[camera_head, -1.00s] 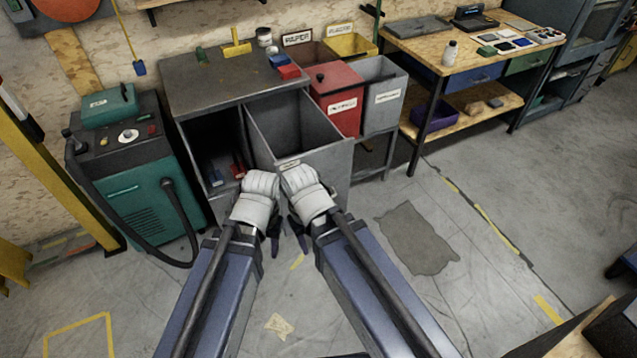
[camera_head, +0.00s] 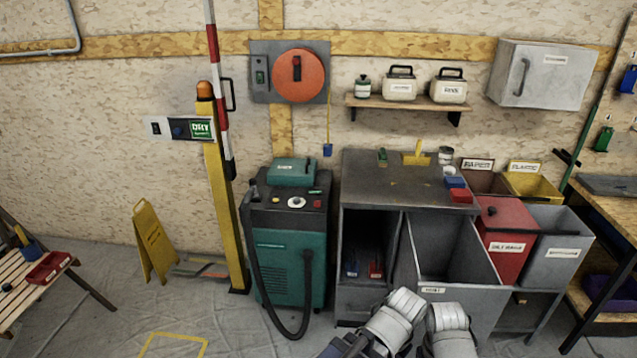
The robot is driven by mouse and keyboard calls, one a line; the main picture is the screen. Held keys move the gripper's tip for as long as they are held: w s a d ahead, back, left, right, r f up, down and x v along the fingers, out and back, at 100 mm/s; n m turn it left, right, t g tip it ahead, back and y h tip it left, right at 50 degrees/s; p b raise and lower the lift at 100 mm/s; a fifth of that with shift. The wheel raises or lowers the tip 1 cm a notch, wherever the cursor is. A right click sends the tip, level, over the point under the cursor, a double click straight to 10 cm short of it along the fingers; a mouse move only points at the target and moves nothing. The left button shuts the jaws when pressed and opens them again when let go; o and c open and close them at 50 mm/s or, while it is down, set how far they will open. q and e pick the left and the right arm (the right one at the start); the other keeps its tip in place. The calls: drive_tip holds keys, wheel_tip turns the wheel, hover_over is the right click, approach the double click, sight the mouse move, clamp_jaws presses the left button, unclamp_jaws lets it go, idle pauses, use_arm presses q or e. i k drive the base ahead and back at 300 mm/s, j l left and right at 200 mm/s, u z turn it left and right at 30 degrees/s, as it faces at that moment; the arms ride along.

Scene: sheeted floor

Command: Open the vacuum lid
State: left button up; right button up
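The vacuum (camera_head: 287,265) is a teal and dark grey machine with a black hose, left of the grey cabinet. Its teal lid (camera_head: 293,172) with a handle sits flat on top and looks shut. My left gripper (camera_head: 335,350) shows only partly at the bottom edge, below and right of the vacuum, apart from it; its fingers are mostly cut off. My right arm's wrist (camera_head: 450,325) is at the bottom, in front of the cabinet; its gripper is outside the picture.
The grey cabinet (camera_head: 390,180) has an open grey drawer (camera_head: 465,285) at its front. A yellow barrier post (camera_head: 222,200) stands just left of the vacuum, and a yellow floor sign (camera_head: 153,245) is further left. Sheeted floor in front of the vacuum is mostly free.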

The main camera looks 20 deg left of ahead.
sight(283, 173)
drive_tip(key=i+j+u, duration=0.1)
drive_tip(key=i+j, duration=0.3)
drive_tip(key=i+j+u, duration=0.15)
drive_tip(key=i+j, duration=0.2)
drive_tip(key=i+j+u, duration=0.1)
drive_tip(key=i+j, duration=0.2)
drive_tip(key=i, duration=0.15)
drive_tip(key=i+j+u, duration=0.15)
drive_tip(key=i, duration=0.3)
drive_tip(key=i+j+u, duration=0.1)
drive_tip(key=i+j, duration=0.2)
drive_tip(key=i, duration=0.15)
